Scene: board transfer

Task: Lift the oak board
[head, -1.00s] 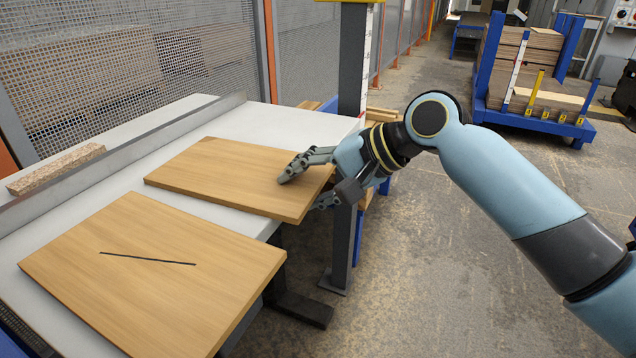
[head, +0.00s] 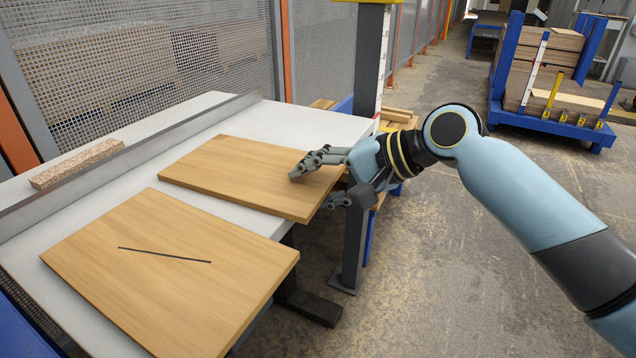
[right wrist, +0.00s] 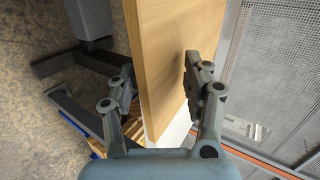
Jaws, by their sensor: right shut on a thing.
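A plain oak-coloured board (head: 235,172) lies flat on the far part of the white table, its right end jutting past the table edge. My right gripper (head: 312,190) is shut on that end, one finger above the board and the other below. In the right wrist view the board (right wrist: 172,45) stands between the two fingers (right wrist: 157,72). No clear gap shows between the board and the table. A second, similar board (head: 165,290) with a thin dark line across it lies nearer. My left gripper is not in view.
The white table (head: 300,124) has a grey rail (head: 170,132) along its back, with a chipboard strip (head: 78,163) behind. A dark post (head: 370,90) stands close behind my right gripper. A blue cart (head: 548,120) with stacked boards is far right. Floor between is clear.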

